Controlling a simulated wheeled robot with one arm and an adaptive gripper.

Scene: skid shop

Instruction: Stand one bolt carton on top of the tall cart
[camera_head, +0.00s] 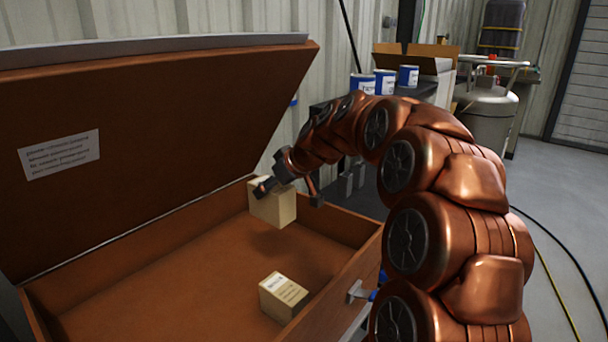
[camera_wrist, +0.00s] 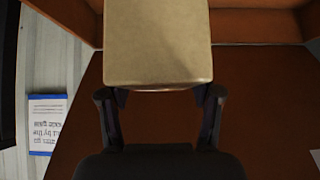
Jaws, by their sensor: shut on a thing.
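A tan bolt carton (camera_head: 272,207) is between the fingers of my gripper (camera_head: 290,192), inside the open brown chest near its back right corner. It appears raised above the chest floor, with a shadow below it. In the wrist view the held carton (camera_wrist: 158,42) fills the top middle, just beyond the two dark fingers of my gripper (camera_wrist: 160,93). A second carton (camera_head: 284,297), with a white label on top, sits on the chest floor near the front right wall. I cannot pick out the tall cart for certain.
The chest's raised lid (camera_head: 150,120) leans over its left and back sides. The chest's front right wall (camera_head: 335,300) stands beside the second carton. Blue-and-white cans (camera_head: 385,82) and an open box (camera_head: 425,65) stand behind my arm. A grey tank (camera_head: 488,110) is at right; hoses cross the floor.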

